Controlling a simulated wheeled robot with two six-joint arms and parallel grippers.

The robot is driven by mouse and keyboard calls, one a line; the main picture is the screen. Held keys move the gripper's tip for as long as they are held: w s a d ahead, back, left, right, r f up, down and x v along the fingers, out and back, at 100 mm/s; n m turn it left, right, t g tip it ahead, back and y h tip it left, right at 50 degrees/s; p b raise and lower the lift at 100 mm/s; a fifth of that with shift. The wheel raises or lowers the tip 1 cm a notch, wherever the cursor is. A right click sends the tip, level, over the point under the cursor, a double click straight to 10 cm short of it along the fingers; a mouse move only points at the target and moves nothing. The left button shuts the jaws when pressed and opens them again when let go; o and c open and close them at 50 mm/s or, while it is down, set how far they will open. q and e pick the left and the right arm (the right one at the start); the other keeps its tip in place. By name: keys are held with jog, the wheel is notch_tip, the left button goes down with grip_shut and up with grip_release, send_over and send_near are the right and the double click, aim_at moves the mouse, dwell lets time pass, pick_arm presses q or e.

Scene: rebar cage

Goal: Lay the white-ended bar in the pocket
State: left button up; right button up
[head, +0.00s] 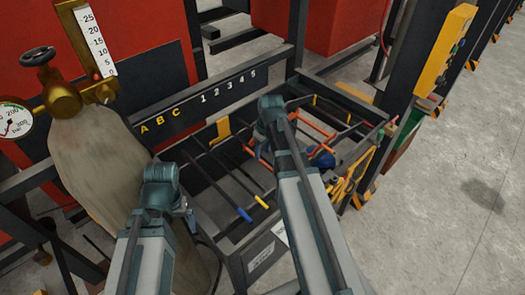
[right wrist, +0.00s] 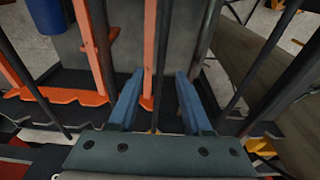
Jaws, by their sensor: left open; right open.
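No white bar end can be made out in either view, so I cannot tell which bar is the white-ended one. Dark bars lie in the rack (head: 228,232); one has a blue end (head: 245,214), another a yellow end (head: 262,202). An orange frame (head: 318,135) stands at the rack's far right; orange notched strips (right wrist: 62,97) show in the right wrist view. Which notch is the pocket is unclear. My right gripper (right wrist: 160,85) is open, with an orange strip and a thin dark rod showing between its fingers. My left gripper (head: 188,211) is open, left of the rack, mostly hidden by its arm.
A beige gas cylinder (head: 95,165) with a gauge (head: 16,121) stands close to my left arm. A dark rail with letters and numbers (head: 205,105) runs behind the rack. A dark post (head: 405,60) stands at right. Grey floor (head: 450,200) is open beyond.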

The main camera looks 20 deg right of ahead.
notch_tip(320, 180, up, 13)
jog(key=s+p, duration=0.2)
jog(key=p, duration=1)
jog(key=shift+d, duration=0.35)
jog(key=shift+f, duration=0.1)
